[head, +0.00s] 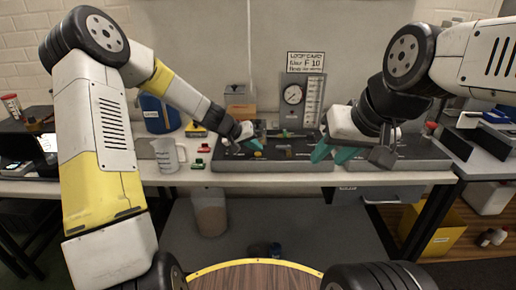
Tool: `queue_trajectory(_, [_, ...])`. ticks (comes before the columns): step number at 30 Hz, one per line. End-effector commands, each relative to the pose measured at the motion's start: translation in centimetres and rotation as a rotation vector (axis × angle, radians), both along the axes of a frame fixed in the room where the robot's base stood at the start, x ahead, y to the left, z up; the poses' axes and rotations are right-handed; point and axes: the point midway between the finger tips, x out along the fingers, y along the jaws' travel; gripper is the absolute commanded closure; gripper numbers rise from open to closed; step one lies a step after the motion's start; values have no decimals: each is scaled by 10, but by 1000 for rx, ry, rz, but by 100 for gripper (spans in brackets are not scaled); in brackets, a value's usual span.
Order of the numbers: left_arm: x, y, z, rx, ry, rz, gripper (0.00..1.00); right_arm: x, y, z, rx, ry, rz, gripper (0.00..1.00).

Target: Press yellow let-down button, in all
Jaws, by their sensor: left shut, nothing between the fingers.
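The yellow button (258,154) is a small spot on the dark bench console (290,166), left of its middle. My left gripper (252,144) is shut and empty. Its teal fingertips point down just above the yellow button; I cannot tell whether they touch it. My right gripper (331,153) is over the right half of the console, with two teal fingers apart and nothing clear between them. Its arm hides part of the console behind it.
A gauge panel (301,98) stands behind the console under a printed sign (305,62). A clear measuring jug (167,155), a blue container (158,112) and small red-and-green items (201,155) are on the left. A yellow bin (444,232) is at the lower right.

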Motion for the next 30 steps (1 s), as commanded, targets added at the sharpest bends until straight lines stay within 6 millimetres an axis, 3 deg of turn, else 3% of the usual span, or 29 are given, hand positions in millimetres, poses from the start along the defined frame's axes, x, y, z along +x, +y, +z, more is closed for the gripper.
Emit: queue_trajectory(30, [0,0,-10,0,1,-1,100,0,0,0,0,0,0,64])
